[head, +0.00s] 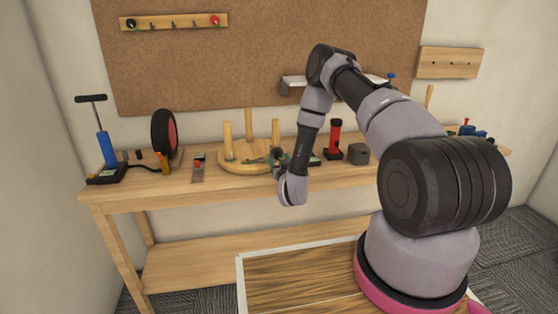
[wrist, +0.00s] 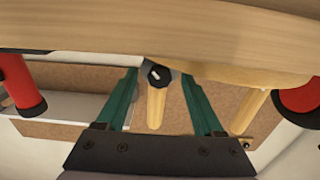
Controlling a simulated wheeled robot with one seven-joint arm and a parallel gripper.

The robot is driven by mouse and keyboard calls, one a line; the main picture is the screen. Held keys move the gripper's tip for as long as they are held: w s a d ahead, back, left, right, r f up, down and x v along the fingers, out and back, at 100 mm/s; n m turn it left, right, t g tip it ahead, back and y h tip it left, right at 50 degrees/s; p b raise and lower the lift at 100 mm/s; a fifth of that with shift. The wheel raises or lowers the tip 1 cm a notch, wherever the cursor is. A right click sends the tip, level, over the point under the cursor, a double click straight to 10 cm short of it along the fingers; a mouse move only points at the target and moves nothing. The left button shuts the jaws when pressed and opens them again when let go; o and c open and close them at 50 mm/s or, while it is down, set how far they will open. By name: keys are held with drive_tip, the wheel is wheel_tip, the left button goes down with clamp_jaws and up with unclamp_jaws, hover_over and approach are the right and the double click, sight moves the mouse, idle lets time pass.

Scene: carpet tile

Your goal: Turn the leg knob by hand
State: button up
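A round wooden stool (head: 240,163) lies upside down on the workbench with its legs pointing up. In the wrist view a small black knob (wrist: 159,75) with a pale mark sits at the base of a wooden leg (wrist: 156,108). My gripper (wrist: 160,82) is open, its two green fingers on either side of the knob with a gap to each. Whether the knob is between the tips or just beyond them I cannot tell. In the head view my gripper (head: 280,160) is at the stool's right side, and my wrist hides the knob there.
The workbench (head: 130,190) holds a blue pump (head: 106,148) and a wheel (head: 164,133) at left. A red-and-black tool (head: 335,140) and a dark grey block (head: 358,153) stand right of the stool. A pegboard (head: 175,70) is behind.

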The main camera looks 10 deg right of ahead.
clamp_jaws()
drive_tip(key=shift+n, duration=1.6)
drive_tip(key=shift+o, duration=0.3)
unclamp_jaws()
